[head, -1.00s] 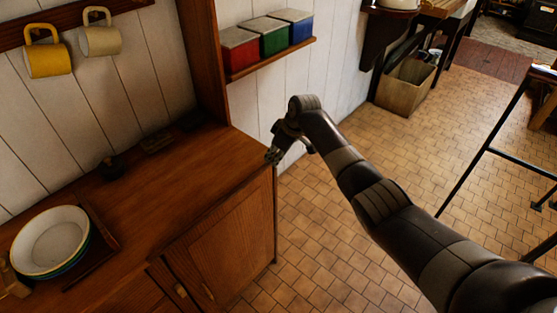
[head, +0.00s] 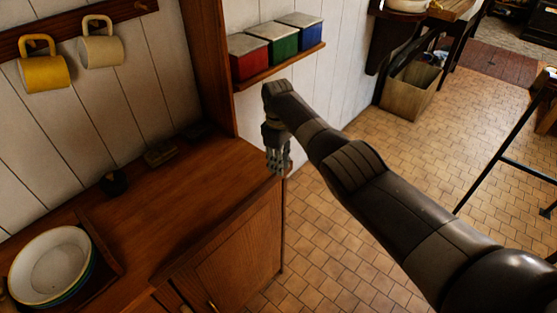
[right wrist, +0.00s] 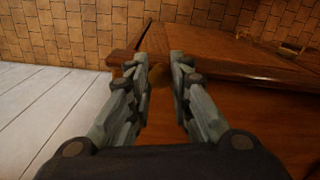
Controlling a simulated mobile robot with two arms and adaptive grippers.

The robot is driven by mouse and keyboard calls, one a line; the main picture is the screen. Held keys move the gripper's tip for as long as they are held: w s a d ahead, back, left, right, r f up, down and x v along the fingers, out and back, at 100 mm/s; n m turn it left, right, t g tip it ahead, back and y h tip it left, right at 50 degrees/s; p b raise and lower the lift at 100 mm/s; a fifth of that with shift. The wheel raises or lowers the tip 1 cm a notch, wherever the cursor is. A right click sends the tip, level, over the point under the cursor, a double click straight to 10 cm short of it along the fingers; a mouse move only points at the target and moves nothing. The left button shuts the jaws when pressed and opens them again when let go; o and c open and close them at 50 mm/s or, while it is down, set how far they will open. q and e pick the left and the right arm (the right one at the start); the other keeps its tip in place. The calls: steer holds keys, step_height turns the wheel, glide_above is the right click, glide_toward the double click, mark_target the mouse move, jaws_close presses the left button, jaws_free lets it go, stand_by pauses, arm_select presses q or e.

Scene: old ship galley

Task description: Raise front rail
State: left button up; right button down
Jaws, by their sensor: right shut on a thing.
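My right gripper (head: 278,168) points down at the front right corner of the wooden counter (head: 185,190) in the head view. In the right wrist view its two fingers (right wrist: 160,66) stand either side of a small tan-brown part (right wrist: 159,76) at the counter's edge. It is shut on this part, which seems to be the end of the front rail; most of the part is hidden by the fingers. The rest of the rail cannot be told clearly from the counter edge. My left gripper is not in view.
A plate stack (head: 52,266) sits on the counter at left. Red, green (head: 277,42) and blue tins stand on a wall shelf above my right arm. Yellow (head: 43,70) and cream mugs hang on the wall.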

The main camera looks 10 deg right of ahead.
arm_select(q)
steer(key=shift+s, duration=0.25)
arm_select(e)
steer(key=c, duration=1.4)
jaws_free()
steer(key=shift+f, duration=0.1)
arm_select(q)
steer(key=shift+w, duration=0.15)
arm_select(e)
step_height(320, 180, up, 12)
steer(key=shift+w+a, duration=0.1)
steer(key=shift+w, duration=0.05)
